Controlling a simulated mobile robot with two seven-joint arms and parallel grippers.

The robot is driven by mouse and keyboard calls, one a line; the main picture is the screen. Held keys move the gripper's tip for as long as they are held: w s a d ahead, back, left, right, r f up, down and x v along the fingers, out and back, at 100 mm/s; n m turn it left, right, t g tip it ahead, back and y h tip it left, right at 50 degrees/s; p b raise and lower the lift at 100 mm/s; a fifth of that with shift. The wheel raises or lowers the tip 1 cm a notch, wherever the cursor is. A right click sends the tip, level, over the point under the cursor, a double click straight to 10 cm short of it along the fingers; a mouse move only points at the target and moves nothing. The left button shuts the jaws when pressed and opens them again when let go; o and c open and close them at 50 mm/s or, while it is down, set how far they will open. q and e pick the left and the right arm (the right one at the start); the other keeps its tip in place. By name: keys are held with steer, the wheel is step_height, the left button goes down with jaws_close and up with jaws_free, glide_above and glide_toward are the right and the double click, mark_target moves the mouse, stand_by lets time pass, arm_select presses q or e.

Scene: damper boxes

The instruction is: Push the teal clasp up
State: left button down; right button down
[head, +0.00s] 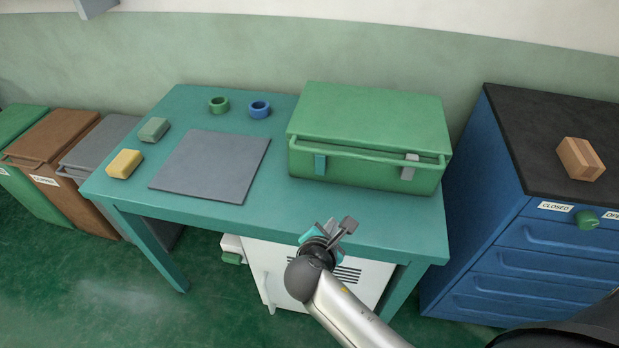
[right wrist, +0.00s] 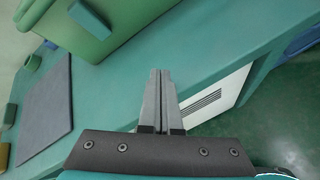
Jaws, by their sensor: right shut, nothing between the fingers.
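The green box (head: 365,118) stands at the right of the teal table, with its lid closed. The teal clasp (head: 320,165) is an upright flat tab on the left of its front face; it also shows in the right wrist view (right wrist: 90,18). A grey clasp (head: 409,167) is on the right of the same face. My right gripper (head: 346,225) is shut and empty, at the table's front edge, apart from the box and below the clasp in the picture. Its shut fingers show in the right wrist view (right wrist: 157,100). My left gripper is not in view.
A green rail (head: 365,149) runs across the box front. A grey mat (head: 211,165), two small blocks and two rings lie on the table's left. A blue drawer cabinet (head: 490,200) stands right. A strip of bare table lies before the box.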

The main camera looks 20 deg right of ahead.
steer(key=w+n+t, duration=0.1)
steer(key=w+n, duration=0.1)
steer(key=w+a+r+n+t, duration=0.1)
steer(key=w+n, duration=0.1)
steer(key=n, duration=0.1)
steer(key=w+a+r+n+t, duration=0.1)
steer(key=w+n, duration=0.1)
steer(key=n, duration=0.1)
steer(key=shift+h, duration=0.4)
steer(key=shift+f, duration=0.1)
